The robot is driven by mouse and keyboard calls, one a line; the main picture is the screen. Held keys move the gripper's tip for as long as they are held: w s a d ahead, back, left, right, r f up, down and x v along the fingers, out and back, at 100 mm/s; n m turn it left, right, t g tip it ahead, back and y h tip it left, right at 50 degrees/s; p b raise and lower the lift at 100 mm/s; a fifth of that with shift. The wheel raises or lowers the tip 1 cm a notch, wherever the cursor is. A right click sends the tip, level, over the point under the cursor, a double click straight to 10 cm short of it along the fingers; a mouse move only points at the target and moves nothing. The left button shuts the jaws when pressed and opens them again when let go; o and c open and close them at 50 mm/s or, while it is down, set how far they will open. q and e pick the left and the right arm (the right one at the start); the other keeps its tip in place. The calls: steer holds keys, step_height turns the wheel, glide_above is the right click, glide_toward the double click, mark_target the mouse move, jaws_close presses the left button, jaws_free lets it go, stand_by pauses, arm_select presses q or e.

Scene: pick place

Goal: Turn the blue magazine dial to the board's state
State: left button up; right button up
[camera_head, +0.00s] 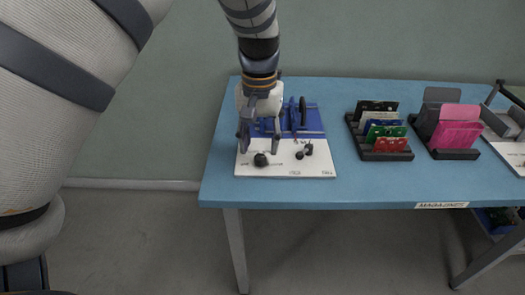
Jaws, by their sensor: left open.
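My left gripper (259,149) is open, pointing down over the left part of a white panel with a blue rear section. Its fingers are spread above and behind a black round knob (261,160) on the white panel (312,168). I cannot tell whether they touch anything. The blue section (316,121) carries upright blue and black parts, partly hidden by the gripper. Printed labels are too small to read. I cannot tell which part is the blue dial. My right gripper is not in view.
A blue table (340,188) holds the panel. To its right stand a black rack of coloured boards (390,142) and a dark rack with pink cards (457,134). Another device (511,125) is cut off at the right edge.

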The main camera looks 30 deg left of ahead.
mark_target(260, 157)
arm_select(q)
step_height(260, 157, down, 4)
steer(key=shift+r, duration=0.15)
jaws_close()
